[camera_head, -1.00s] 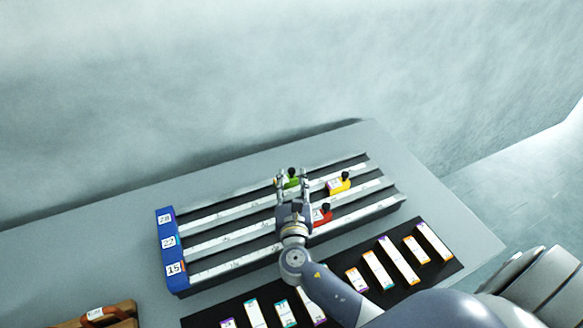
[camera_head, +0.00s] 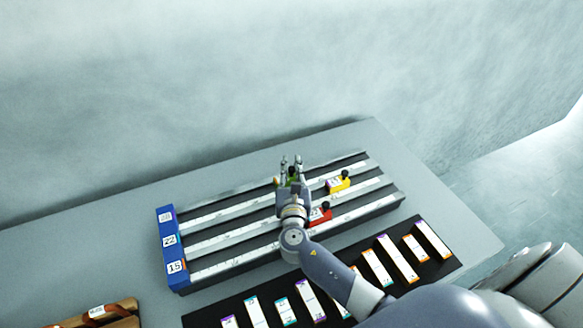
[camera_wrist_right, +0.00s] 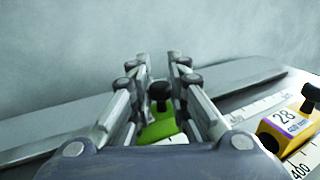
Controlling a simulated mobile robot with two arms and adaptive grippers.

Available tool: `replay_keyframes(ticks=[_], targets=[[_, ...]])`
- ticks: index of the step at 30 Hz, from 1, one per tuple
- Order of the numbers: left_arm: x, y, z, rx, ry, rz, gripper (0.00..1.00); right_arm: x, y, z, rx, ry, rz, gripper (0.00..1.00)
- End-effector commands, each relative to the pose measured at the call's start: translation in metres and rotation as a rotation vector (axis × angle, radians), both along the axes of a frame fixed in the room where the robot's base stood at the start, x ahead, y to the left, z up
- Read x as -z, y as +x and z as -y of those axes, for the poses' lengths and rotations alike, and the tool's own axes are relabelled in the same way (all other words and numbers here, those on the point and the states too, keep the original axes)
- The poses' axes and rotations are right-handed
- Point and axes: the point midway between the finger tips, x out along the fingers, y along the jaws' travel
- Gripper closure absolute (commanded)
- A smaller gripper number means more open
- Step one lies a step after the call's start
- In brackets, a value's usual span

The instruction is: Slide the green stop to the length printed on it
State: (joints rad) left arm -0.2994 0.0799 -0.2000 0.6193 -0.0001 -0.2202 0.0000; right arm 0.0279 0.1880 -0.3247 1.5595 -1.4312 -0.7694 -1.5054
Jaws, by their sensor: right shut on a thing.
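The green stop (camera_head: 292,181) sits on the far rail of the ruled rack, partly hidden by my fingers. In the right wrist view the green stop (camera_wrist_right: 163,128) carries a black knob (camera_wrist_right: 158,91) between my fingers. My right gripper (camera_head: 291,162) is shut on the green stop at its knob. I cannot read the number on the green stop. The rack's blue end block (camera_head: 170,251) at the left carries number labels, among them 22 and 15. My left gripper is not in view.
A yellow stop (camera_head: 339,184) marked 28 sits to the right on the middle rail. A black mat (camera_head: 408,290) with several labelled strips lies in front. A wooden piece (camera_head: 120,311) is at lower left.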

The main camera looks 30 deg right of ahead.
Motion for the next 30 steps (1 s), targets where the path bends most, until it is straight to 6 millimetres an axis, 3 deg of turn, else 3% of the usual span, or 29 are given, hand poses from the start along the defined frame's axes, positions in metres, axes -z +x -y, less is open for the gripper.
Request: replay_keyframes(ticks=[11,22,23,24,25,30], targets=[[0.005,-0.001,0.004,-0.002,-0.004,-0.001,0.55,0.003,0.003,-0.071,-0.013,0.009,-0.005,1.0],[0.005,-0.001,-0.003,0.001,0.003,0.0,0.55,0.004,0.003,-0.076,-0.01,0.003,-0.007,1.0],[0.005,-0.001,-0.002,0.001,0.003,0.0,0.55,0.004,0.003,-0.076,-0.01,0.003,-0.007,0.78],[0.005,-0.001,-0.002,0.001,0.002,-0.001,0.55,0.004,0.003,-0.075,-0.009,0.003,-0.007,0.69],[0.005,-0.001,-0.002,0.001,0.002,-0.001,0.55,0.003,0.003,-0.075,-0.009,0.003,-0.006,0.65],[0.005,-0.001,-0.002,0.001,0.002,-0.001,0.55,0.002,0.003,-0.073,-0.005,0.002,-0.004,0.65]])
